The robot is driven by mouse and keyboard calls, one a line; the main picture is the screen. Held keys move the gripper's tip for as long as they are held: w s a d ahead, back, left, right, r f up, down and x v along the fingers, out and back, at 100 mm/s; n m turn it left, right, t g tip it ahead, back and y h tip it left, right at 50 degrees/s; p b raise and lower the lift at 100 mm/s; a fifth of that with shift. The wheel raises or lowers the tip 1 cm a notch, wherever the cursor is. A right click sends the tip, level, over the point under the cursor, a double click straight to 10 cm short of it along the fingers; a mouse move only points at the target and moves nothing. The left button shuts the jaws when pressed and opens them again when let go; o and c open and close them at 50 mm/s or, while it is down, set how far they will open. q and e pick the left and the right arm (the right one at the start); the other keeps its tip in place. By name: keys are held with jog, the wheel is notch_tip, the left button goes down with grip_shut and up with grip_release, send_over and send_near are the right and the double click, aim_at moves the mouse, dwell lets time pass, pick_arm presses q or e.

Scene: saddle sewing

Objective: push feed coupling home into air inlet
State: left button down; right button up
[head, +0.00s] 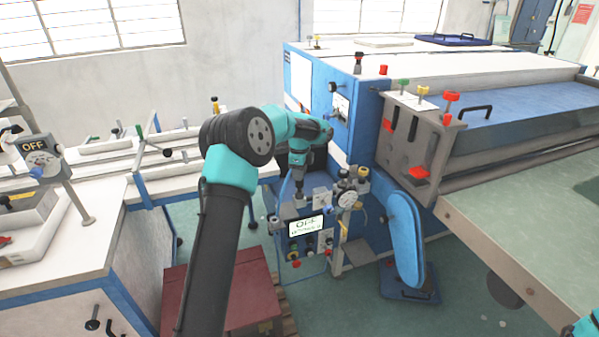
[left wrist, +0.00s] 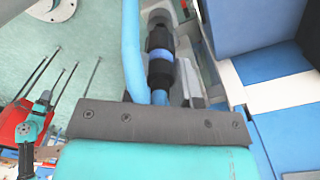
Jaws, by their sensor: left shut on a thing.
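In the left wrist view, the coupling stands just beyond the dark edge of my gripper, beside a thick blue hose (left wrist: 132,50). The fingertips are hard to make out. The air inlet cannot be told apart from the black parts at the coupling's far end, so I cannot tell how deep the coupling sits.
A round gauge (head: 347,199) and small knobs sit right of my gripper. The blue machine (head: 355,125) stands close behind, with a blue padded arm (head: 405,240) at right. A red box (head: 240,290) is on the floor in front. A white bench (head: 75,235) is at left.

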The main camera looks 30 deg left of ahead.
pick_arm(q)
jog(key=shift+f, duration=1.3)
dwell(0.4)
jog(key=c, duration=0.8)
grip_release()
notch_tip(320, 180, up, 17)
jog(key=shift+r, duration=0.2)
dwell(0.4)
